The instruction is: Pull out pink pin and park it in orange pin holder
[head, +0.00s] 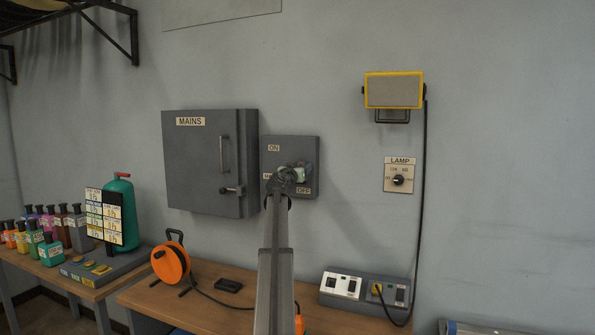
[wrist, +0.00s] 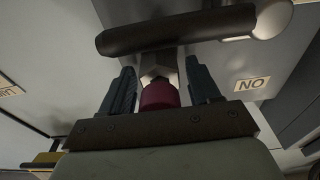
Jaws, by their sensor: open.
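A dark pink-red cylinder (wrist: 160,96), which looks like the pink pin, shows between the two blue-grey fingers of my gripper (wrist: 160,74) in the wrist view. The fingers are open, with a gap on each side of it. A dark bar (wrist: 175,30) crosses just beyond the fingertips. In the head view my gripper (head: 288,174) is at the grey ON/OFF switch panel (head: 306,150), and the arm hides the pin. A small orange thing (head: 299,321) shows partly behind my arm at the bench; I cannot tell if it is the orange pin holder.
A grey MAINS cabinet (head: 202,160) with handles is just left of the panel. An orange cable reel (head: 170,262) and a socket box (head: 365,290) stand on the bench (head: 215,308). A lamp (head: 393,90) and its switch (head: 399,178) are on the right wall. Several coloured bottles (head: 50,250) stand far left.

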